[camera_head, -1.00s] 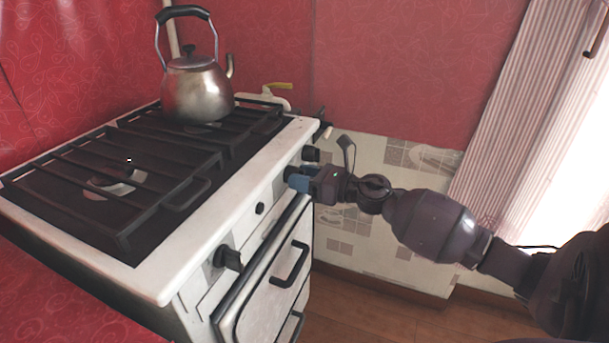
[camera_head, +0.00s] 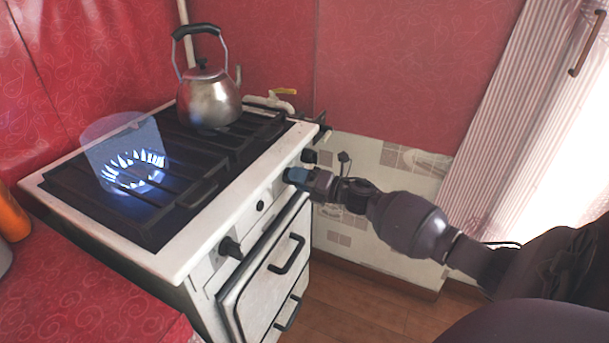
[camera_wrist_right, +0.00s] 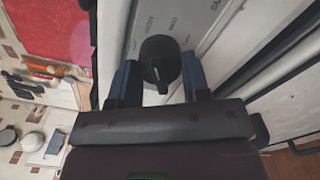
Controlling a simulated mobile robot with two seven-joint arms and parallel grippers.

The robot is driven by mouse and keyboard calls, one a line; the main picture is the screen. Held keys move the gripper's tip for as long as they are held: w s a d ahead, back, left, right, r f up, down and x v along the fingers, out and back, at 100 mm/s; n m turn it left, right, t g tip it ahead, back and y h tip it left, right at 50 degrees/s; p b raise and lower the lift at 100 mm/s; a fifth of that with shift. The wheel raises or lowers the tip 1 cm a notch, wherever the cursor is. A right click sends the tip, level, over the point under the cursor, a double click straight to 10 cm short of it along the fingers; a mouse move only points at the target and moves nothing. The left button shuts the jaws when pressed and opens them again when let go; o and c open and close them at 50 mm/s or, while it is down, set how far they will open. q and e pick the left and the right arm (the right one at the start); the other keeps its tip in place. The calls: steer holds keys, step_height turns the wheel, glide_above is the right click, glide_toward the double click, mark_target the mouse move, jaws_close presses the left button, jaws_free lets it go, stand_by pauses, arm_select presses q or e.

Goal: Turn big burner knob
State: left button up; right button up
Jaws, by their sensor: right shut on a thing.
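The white stove (camera_head: 228,213) has black knobs along its front panel. My right gripper (camera_head: 293,176) reaches the panel from the right, with its blue fingers on either side of a black burner knob (camera_wrist_right: 160,62). In the right wrist view the gripper (camera_wrist_right: 158,84) is shut on this knob, and printed heat labels show beside it. In the head view the fingers mostly hide the knob. The near burner (camera_head: 135,170) is lit with a ring of blue flame. My left gripper is not in view.
A metal kettle (camera_head: 208,103) stands on the far burner. A second knob (camera_head: 230,247) and the oven door handle (camera_head: 287,254) lie nearer on the stove front. A red counter (camera_head: 85,285) is at the lower left. Wooden floor (camera_head: 350,295) is open at the right.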

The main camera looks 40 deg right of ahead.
steer(key=shift+r+m+p, duration=0.3)
steer(key=shift+m+p, duration=0.1)
steer(key=shift+m, duration=0.5)
steer(key=m+p, duration=0.1)
steer(key=m, duration=0.1)
steer(key=shift+m, duration=0.4)
steer(key=m+p, duration=0.1)
steer(key=m, duration=0.2)
steer(key=shift+f+m+p, duration=0.15)
steer(key=shift+m+p, duration=0.15)
steer(key=m+p, duration=0.1)
steer(key=m, duration=0.1)
steer(key=shift+m, duration=0.4)
steer(key=shift+f+m, duration=0.1)
steer(key=shift+m, duration=1)
steer(key=shift+m+p, duration=0.35)
steer(key=shift+m, duration=0.35)
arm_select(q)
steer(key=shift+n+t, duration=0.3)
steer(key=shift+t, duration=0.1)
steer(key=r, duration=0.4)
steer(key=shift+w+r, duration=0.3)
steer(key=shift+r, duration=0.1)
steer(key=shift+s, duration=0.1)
arm_select(e)
steer(key=shift+f+m, duration=0.1)
steer(key=shift+m, duration=0.3)
